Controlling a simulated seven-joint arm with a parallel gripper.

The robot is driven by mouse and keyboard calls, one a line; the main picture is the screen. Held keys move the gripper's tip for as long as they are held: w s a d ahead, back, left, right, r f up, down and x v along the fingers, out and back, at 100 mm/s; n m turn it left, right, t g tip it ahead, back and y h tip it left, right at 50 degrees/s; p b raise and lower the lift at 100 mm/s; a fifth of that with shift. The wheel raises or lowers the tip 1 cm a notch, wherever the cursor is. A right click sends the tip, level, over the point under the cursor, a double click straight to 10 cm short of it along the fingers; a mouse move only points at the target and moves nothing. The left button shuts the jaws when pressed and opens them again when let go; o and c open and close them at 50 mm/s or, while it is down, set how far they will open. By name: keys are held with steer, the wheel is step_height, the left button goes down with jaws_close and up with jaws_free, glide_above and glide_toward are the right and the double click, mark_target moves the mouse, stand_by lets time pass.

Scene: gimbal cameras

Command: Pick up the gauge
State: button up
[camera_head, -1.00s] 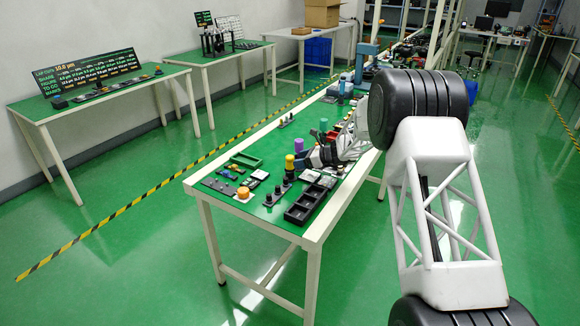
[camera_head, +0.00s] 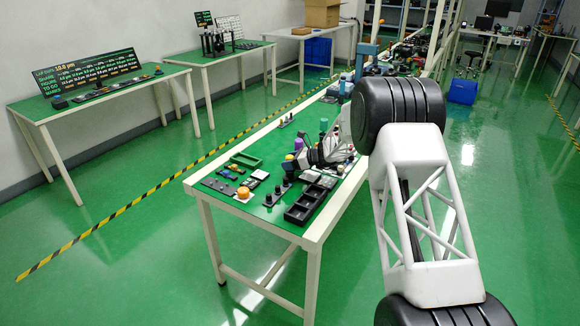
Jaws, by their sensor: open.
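My gripper (camera_head: 296,167) is low over the green-topped workbench (camera_head: 222,205), among small parts near its middle. It is small and dark in this view, and its jaws are open. A purple cylinder (camera_head: 299,145) stands just behind it, and a yellow cylinder (camera_head: 289,159) is partly hidden beside it. I cannot tell which of the small parts is the gauge. Whether anything lies between the fingers is too small to see.
A black compartment tray (camera_head: 305,206) lies at the bench's right edge. An orange round knob (camera_head: 243,192), a green open tray (camera_head: 245,161) and several small dark parts lie to the left. A green cylinder (camera_head: 323,125) stands behind my gripper.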

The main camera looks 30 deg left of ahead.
steer(key=shift+c, duration=0.3)
steer(key=c, duration=1)
steer(key=shift+o, duration=0.2)
steer(key=shift+r, duration=0.15)
steer(key=shift+r, duration=4.9)
